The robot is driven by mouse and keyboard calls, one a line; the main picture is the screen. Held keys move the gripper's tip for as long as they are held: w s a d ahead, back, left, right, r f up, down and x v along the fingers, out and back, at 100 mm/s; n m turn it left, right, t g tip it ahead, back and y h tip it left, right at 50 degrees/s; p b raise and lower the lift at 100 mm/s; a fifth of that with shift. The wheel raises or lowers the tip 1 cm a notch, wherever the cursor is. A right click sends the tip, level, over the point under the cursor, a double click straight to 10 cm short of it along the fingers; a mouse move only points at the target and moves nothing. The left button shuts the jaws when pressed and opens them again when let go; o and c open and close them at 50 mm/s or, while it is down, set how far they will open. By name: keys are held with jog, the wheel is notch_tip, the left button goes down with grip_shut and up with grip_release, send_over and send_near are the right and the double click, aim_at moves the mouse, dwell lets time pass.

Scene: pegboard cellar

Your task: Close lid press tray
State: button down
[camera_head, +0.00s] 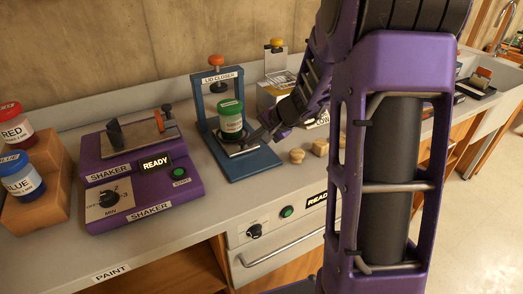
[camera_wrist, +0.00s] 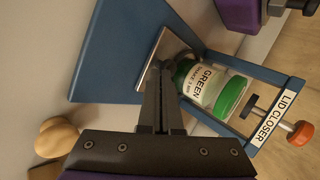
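The lid press is a blue frame labelled LID CLOSER (camera_head: 219,76) with an orange-knobbed screw (camera_head: 216,60) at its top. Its metal tray (camera_wrist: 157,58) lies on the blue base (camera_head: 252,163). A clear jar with green lid labelled GREEN (camera_head: 231,117) stands upright under the screw. It also shows in the wrist view (camera_wrist: 213,88). My gripper (camera_wrist: 160,72) has its fingers close together, pointing at the tray's front edge beside the jar. They look shut; I cannot tell whether they hold the tray's edge or only touch it.
A purple shaker (camera_head: 140,165) stands to the left, with red (camera_head: 13,122) and blue (camera_head: 20,177) jars on a wooden block beyond it. Small wooden knobs (camera_head: 297,156) lie right of the press. A yellow-knobbed device (camera_head: 277,60) stands behind. The counter's front strip is clear.

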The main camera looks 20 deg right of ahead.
aim_at(241, 121)
jog(key=w, duration=0.2)
jog(key=w+a, duration=0.1)
jog(key=w, duration=0.5)
jog(key=shift+a+p, duration=0.3)
jog(key=shift+a, duration=0.05)
jog(key=shift+w, duration=0.3)
jog(key=shift+w+r, duration=0.1)
jog(key=shift+r, duration=0.05)
